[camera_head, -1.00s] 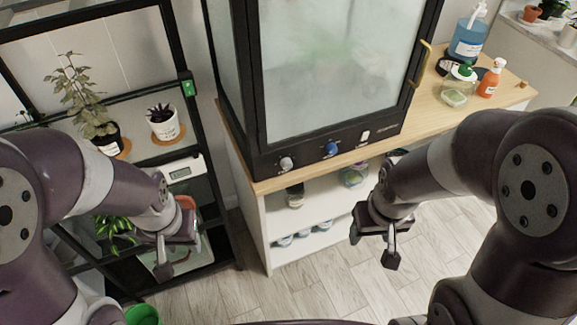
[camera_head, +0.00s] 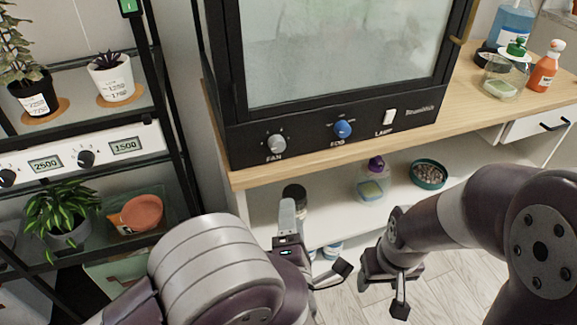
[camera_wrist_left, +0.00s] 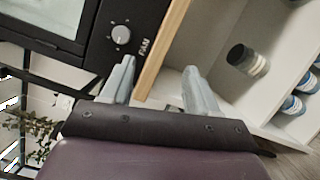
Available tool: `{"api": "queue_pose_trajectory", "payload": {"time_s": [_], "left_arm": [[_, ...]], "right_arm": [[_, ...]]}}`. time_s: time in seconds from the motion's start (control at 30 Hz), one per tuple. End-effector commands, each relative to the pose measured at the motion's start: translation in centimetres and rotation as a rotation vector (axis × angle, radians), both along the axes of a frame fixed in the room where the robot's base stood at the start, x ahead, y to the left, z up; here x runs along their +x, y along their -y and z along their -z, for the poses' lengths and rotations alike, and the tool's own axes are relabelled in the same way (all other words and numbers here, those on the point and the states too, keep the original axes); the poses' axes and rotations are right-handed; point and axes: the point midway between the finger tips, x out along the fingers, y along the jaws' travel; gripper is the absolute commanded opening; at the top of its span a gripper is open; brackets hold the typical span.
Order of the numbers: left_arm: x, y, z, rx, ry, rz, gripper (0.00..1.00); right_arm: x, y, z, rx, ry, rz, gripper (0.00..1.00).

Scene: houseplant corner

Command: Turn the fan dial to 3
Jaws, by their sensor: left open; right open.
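The fan dial (camera_head: 276,143) is a grey knob at the left end of the black control panel under the cabinet's glass door, with "FAN" printed below it. It also shows in the left wrist view (camera_wrist_left: 121,35), where its pointer mark is too small to read. My left gripper (camera_head: 316,240) is open and empty, below and in front of the dial and the wooden edge. In the left wrist view its two fingers (camera_wrist_left: 160,85) are apart, with the dial beyond the left finger. My right gripper (camera_head: 384,298) is open and empty, lower right, away from the panel.
A blue fog knob (camera_head: 342,129) and a white lamp switch (camera_head: 389,116) sit right of the dial. The wooden top (camera_head: 330,150) juts out below the panel. Bottles stand on the shelf beneath. A rack with plants (camera_head: 62,235) stands at left.

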Motion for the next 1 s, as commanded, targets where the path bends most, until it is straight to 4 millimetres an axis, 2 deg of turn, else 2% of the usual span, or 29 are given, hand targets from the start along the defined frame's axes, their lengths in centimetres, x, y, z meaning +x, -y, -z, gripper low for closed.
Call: {"api": "queue_pose_trajectory", "payload": {"time_s": [0.03,0.13,0.27,0.5,0.7,0.83,1.0], "left_arm": [[0.0,-0.7,-2.2,-0.108,0.087,-0.035,0.60],[-0.3,-1.4,-4.1,-0.252,0.184,-0.041,0.60],[0.8,-1.5,-4.3,-0.297,0.187,-0.038,0.60],[6.8,-1.9,-5.5,-0.294,0.187,-0.039,0.60],[10.6,-2.1,-6.4,-0.293,0.186,-0.036,0.60],[11.7,-2.1,-6.6,-0.292,0.185,-0.033,0.60],[12.1,-2.1,-6.8,-0.291,0.185,-0.032,0.60]], "right_arm": [[0.0,0.0,-0.3,0.000,0.000,0.000,0.60],[0.0,0.0,-0.3,0.000,-0.001,0.000,0.60],[-0.1,0.0,-0.3,0.000,-0.001,0.000,0.60],[-0.1,0.0,0.1,0.000,-0.002,0.000,0.60],[-0.1,0.0,0.3,0.000,-0.002,0.000,0.60],[-0.1,0.0,0.3,0.000,-0.002,0.000,0.60],[-0.1,0.0,0.3,0.000,-0.002,0.000,0.60]]}}
